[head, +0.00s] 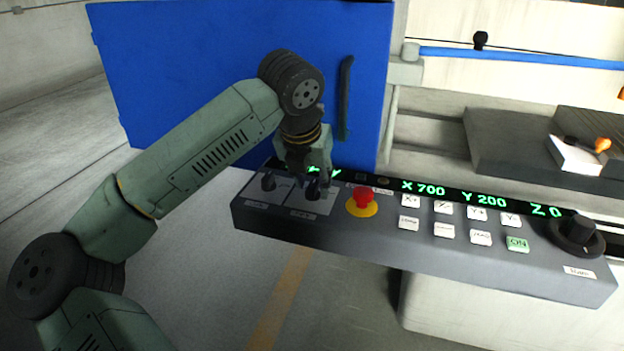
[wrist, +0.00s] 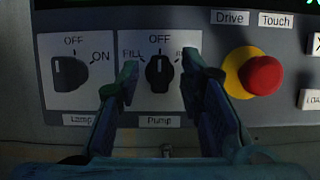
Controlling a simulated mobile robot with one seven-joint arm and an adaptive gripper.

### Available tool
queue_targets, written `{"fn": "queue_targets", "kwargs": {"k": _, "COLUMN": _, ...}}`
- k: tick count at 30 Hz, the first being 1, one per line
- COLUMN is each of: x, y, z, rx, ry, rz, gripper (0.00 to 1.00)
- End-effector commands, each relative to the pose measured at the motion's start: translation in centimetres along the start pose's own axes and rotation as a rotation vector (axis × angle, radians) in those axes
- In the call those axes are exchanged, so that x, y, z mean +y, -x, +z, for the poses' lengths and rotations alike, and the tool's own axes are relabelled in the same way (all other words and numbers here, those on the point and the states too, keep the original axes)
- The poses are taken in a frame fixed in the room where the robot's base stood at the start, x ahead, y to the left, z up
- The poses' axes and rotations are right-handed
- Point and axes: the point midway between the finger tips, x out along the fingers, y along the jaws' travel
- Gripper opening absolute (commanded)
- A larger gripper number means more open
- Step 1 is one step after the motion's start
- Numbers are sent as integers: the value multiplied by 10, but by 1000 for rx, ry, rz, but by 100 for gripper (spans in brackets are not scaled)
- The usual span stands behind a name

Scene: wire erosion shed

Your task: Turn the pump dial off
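The pump dial (wrist: 160,72) is a black knob on a white plate in the wrist view, with OFF above it, FILL at its left and a partly hidden label at its right. Its grip stands upright, and its light mark appears to point up at OFF. My gripper (wrist: 159,76) is open, with one finger on each side of the dial and visible gaps between fingers and knob. In the head view, my gripper (head: 308,172) is over the left part of the control panel, just above the pump dial (head: 314,191).
The lamp dial (wrist: 70,73) is close on the left. A red emergency button (wrist: 264,75) on a yellow ring is close on the right. White buttons (head: 409,224) and a large black knob (head: 577,232) lie farther right. A blue cabinet door (head: 220,75) stands behind my arm.

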Motion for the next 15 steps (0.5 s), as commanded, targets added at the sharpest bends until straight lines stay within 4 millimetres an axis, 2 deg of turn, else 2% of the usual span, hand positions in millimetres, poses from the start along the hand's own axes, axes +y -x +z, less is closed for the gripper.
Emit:
{"fn": "queue_targets", "kwargs": {"k": 5, "x": 0, "y": 2, "z": 0, "rx": -1, "ry": 0, "rz": 0, "gripper": 34}}
{"fn": "queue_targets", "kwargs": {"k": 8, "x": 1, "y": 12, "z": 1, "rx": -2, "ry": 1, "rz": 2, "gripper": 34}}
{"fn": "queue_targets", "kwargs": {"k": 15, "x": 1, "y": 61, "z": 1, "rx": -3, "ry": 1, "rz": 4, "gripper": 34}}
